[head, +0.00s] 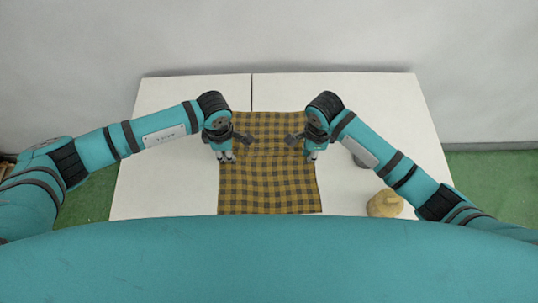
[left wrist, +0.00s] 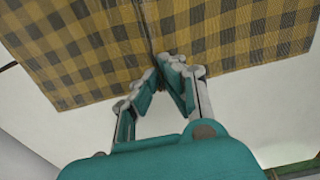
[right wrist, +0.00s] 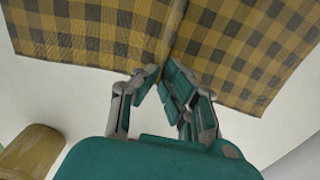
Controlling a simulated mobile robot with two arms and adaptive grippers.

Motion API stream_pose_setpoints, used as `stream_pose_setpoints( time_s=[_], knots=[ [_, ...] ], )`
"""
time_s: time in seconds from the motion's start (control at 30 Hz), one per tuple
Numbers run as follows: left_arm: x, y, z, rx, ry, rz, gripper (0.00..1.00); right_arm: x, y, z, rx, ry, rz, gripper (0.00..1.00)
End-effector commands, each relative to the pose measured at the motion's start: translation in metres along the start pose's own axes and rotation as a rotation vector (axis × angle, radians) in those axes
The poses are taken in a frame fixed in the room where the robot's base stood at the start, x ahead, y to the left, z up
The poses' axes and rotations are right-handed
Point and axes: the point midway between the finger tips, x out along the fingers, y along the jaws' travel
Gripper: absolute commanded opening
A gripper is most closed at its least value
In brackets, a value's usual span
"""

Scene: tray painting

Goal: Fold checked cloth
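The checked cloth (head: 268,190), yellow-brown and dark grey, lies spread on the white table. A raised crease runs across it between my two grippers. My left gripper (head: 226,157) is at the cloth's left edge. In the left wrist view its fingertips (left wrist: 168,66) come together on the edge, where the crease starts. My right gripper (head: 311,156) is at the right edge, level with the left one. In the right wrist view its fingertips (right wrist: 161,72) pinch the edge at the crease. The exact contact is partly hidden by the fingers in both wrist views.
A tan round pot (head: 384,205) stands on the white table (head: 165,195), right of the cloth. The table is bare left of the cloth. A grey wall (head: 300,35) stands behind.

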Motion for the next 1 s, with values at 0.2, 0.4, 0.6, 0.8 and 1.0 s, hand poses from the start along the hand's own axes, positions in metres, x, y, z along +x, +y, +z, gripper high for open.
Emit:
stream_pose_setpoints(
  time_s=[0.2, 0.4, 0.6, 0.8, 1.0],
  knots=[
    [0.004, -0.003, -0.002, -0.001, 0.006, -0.007, 0.00, 0.004, 0.002, -0.002, 0.001, 0.006, 0.006, 0.00],
    [-0.002, -0.003, -0.002, -0.001, 0.006, -0.007, 0.00, -0.002, 0.002, -0.002, 0.002, 0.006, 0.006, 0.00],
    [-0.019, -0.002, -0.002, -0.001, 0.006, -0.005, 0.00, -0.019, 0.001, -0.002, 0.002, 0.006, 0.004, 0.00],
    [-0.039, -0.001, -0.002, -0.001, 0.005, -0.003, 0.00, -0.039, 0.001, -0.002, 0.001, 0.005, 0.003, 0.00],
    [-0.045, -0.001, -0.002, -0.001, 0.004, -0.003, 0.00, -0.044, 0.001, -0.002, 0.001, 0.004, 0.002, 0.00]
  ],
)
